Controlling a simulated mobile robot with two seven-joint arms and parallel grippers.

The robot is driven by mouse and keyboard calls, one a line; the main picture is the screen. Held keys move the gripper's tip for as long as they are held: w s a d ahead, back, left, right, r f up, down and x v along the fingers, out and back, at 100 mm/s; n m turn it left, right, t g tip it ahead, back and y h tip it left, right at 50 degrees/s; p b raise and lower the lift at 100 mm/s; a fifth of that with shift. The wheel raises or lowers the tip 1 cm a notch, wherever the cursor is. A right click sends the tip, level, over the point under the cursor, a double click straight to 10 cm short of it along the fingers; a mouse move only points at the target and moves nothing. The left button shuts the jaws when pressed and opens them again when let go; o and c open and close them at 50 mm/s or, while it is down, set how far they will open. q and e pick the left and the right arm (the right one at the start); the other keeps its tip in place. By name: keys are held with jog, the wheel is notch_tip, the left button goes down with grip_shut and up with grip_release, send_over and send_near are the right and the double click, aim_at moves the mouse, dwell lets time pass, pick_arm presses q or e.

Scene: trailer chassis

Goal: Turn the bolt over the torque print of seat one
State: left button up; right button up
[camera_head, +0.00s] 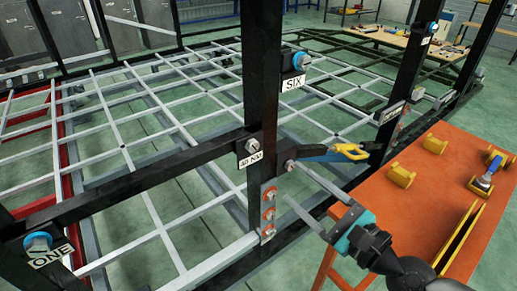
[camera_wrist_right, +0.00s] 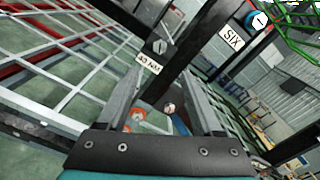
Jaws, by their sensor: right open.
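Seat ONE is a blue-capped round bolt (camera_head: 38,242) beside a white ONE label (camera_head: 50,257) on the black beam at lower left. A torque print reading 40 NM (camera_head: 250,160) sits on the black post, with a grey bolt head (camera_head: 253,145) just above it. In the right wrist view the print (camera_wrist_right: 148,63) and its bolt head (camera_wrist_right: 159,46) show beyond the fingers. My right gripper (camera_head: 293,181) is open, its two long fingers apart near the post, right of and below the print. I see nothing held between them. My left gripper is not in view.
A yellow-and-blue tool (camera_head: 345,152) sticks out right of the post. Reddish round fittings (camera_head: 269,205) line the post's lower part. Seat SIX's label (camera_head: 292,83) is higher up. An orange table (camera_head: 400,215) with yellow blocks stands right. White lattice bars (camera_head: 130,145) spread behind.

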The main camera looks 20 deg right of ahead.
aim_at(254, 147)
jog(key=p+x, duration=0.5)
jog(key=x, duration=0.8)
jog(key=shift+w, duration=0.2)
jog(key=shift+x, duration=0.9)
grip_shut()
